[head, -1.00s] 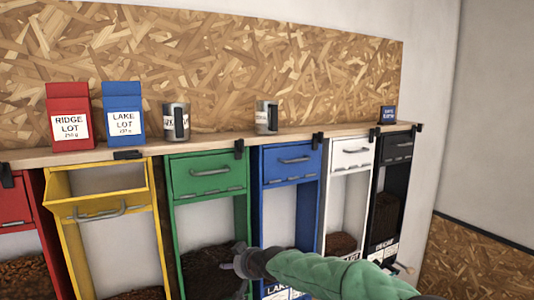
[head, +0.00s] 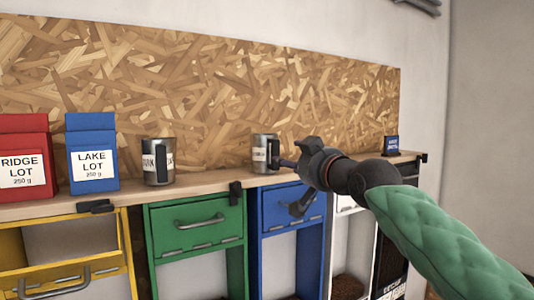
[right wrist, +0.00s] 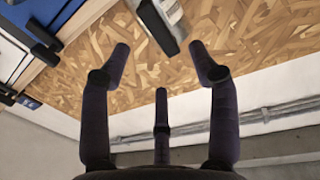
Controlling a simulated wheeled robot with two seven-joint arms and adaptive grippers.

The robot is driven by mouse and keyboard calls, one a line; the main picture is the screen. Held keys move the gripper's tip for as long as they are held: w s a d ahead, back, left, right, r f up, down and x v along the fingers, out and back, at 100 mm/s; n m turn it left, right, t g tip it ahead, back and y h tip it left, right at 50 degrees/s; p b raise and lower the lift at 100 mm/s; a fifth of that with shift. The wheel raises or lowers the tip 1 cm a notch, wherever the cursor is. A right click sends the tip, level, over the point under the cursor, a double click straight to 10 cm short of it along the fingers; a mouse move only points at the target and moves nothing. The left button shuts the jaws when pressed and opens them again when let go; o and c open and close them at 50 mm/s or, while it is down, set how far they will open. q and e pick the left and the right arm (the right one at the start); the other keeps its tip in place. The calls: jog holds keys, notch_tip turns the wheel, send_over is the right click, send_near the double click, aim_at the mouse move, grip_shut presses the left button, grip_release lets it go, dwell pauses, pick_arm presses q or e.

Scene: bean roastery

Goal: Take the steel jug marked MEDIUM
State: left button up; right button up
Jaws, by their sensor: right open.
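Two steel jugs with dark handles stand on the wooden shelf. The left jug (head: 158,162) has a white label, partly hidden by its handle, that seems to end in "ARK". The right jug (head: 258,153) has a white label too small to read, so I cannot tell if it says MEDIUM. My right gripper (head: 293,170) is open and empty, just right of the right jug at about its height. In the right wrist view a steel jug (right wrist: 172,12) with its dark handle shows at the top, beyond the spread fingers (right wrist: 162,65). My left gripper is not in view.
A red bag (head: 24,165) and a blue bag (head: 92,152) stand at the left of the shelf (head: 205,187). A small dark blue sign (head: 391,145) stands at the right end. Coloured bins hang below, the yellow one (head: 60,250) open. A chipboard panel (head: 200,90) stands behind.

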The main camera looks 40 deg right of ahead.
aim_at(277, 170)
jog(key=x, duration=0.3)
jog(key=p+x, duration=0.1)
jog(key=x, duration=0.2)
jog(key=f+p+x, duration=0.1)
jog(key=x, duration=0.2)
jog(key=shift+w+d+f, duration=0.1)
jog(key=shift+w+d, duration=0.15)
jog(key=shift+w, duration=0.1)
jog(key=shift+s+a, duration=0.1)
jog(key=shift+s, duration=0.25)
jog(key=shift+c, duration=0.9)
jog(key=shift+s, duration=0.1)
jog(key=c, duration=0.9)
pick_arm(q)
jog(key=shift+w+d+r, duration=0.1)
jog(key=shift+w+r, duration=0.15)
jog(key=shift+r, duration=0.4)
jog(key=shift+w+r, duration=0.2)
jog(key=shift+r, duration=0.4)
pick_arm(e)
grip_shut()
